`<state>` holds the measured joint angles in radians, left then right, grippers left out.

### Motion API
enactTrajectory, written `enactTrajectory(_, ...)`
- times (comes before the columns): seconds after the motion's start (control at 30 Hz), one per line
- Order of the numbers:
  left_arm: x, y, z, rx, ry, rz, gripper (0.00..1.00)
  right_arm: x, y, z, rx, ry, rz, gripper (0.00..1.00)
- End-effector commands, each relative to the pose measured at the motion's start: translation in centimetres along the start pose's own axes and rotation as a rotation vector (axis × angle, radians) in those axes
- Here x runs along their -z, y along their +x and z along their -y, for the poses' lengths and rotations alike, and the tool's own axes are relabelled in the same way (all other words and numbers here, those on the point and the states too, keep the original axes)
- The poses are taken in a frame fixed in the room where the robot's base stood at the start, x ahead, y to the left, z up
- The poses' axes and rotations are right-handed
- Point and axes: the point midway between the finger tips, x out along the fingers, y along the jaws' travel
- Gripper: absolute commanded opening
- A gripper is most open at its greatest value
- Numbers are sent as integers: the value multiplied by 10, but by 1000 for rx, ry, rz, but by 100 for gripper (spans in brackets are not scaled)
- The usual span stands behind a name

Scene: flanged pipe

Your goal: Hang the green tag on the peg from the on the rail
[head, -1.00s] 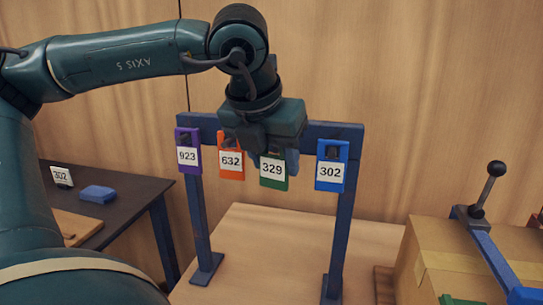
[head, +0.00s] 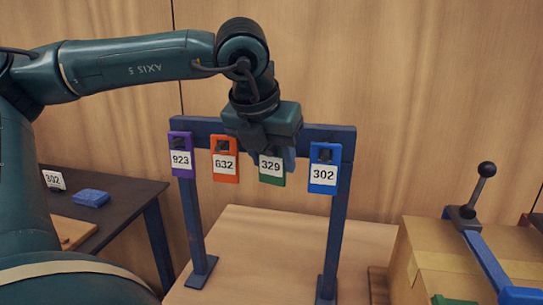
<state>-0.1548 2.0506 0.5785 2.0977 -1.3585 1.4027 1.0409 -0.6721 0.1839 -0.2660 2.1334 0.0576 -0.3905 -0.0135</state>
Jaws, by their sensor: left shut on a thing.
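The green tag (head: 272,179), marked 329, is at the blue rail (head: 206,126), between the orange tag (head: 226,176) marked 632 and the blue tag (head: 323,183) marked 302. The purple tag (head: 181,160) marked 923 hangs at the left end. My left gripper (head: 271,152) is at the top of the green tag and shut on it. The gripper hides the tag's upper part and the peg behind, so I cannot tell whether the tag is on its peg. My right gripper is not in view.
A dark table (head: 120,196) at the left holds a small 302 card (head: 54,180) and a blue block (head: 92,197). A cardboard box (head: 428,247) and a black-knobbed lever (head: 482,185) stand at the right. The wooden top under the rail looks clear.

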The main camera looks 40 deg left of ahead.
Motion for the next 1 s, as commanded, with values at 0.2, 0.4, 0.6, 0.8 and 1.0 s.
enactTrajectory(0.2,0,0,0,0,0,-1,24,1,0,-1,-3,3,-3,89)
enactTrajectory(0.4,0,0,0,0,0,-1,24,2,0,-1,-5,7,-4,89)
enactTrajectory(0.6,0,0,0,0,0,-1,56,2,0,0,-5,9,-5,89)
enactTrajectory(0.8,0,0,0,0,0,-1,70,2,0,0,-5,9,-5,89)
enactTrajectory(1.0,0,0,0,0,0,-1,70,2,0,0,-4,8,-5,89)
